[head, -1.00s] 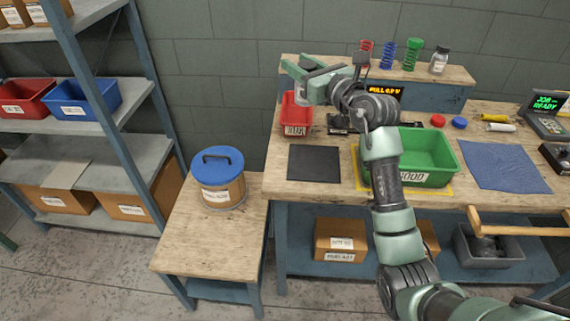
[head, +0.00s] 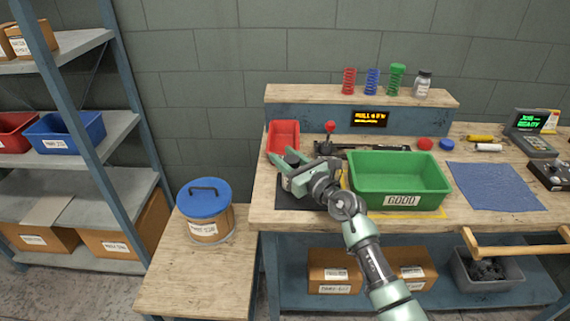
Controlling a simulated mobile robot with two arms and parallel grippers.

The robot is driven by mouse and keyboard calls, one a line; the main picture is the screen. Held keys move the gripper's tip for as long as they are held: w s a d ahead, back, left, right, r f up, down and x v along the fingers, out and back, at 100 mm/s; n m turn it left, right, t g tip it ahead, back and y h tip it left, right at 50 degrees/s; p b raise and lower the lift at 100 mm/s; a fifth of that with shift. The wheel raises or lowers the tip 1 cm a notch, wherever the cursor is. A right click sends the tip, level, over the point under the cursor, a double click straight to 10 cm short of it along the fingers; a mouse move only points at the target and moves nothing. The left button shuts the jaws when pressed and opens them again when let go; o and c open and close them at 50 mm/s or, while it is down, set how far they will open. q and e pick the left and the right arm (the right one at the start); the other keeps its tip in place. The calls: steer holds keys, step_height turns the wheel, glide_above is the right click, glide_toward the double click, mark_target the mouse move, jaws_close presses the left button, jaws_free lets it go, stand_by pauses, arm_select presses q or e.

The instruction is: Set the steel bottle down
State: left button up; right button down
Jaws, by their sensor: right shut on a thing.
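The steel bottle (head: 291,157) is mostly hidden by my right gripper. Its dark cap shows above the fingers, and it looks upright. My right gripper (head: 290,174) is shut on it, over the dark mat (head: 289,202) at the left of the workbench, in front of the red bin (head: 284,136). I cannot tell whether the bottle's base touches the mat. My left gripper is not in view.
A green bin (head: 401,203) marked GOOD stands close to the right of the gripper. A blue cloth (head: 495,187) lies farther right. Behind are a dark tool with a red knob (head: 330,127) and a raised shelf (head: 300,97) with springs. A blue-lidded tub (head: 206,198) stands left.

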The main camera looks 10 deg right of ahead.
steer(key=shift+f, duration=0.55)
steer(key=shift+f, duration=0.2)
steer(key=c, duration=0.9)
jaws_free()
steer(key=shift+r, duration=0.1)
steer(key=shift+s+d+r, duration=0.1)
steer(key=shift+s, duration=0.05)
steer(key=v, duration=1.1)
steer(key=shift+s+d, duration=0.1)
steer(key=shift+s, duration=0.25)
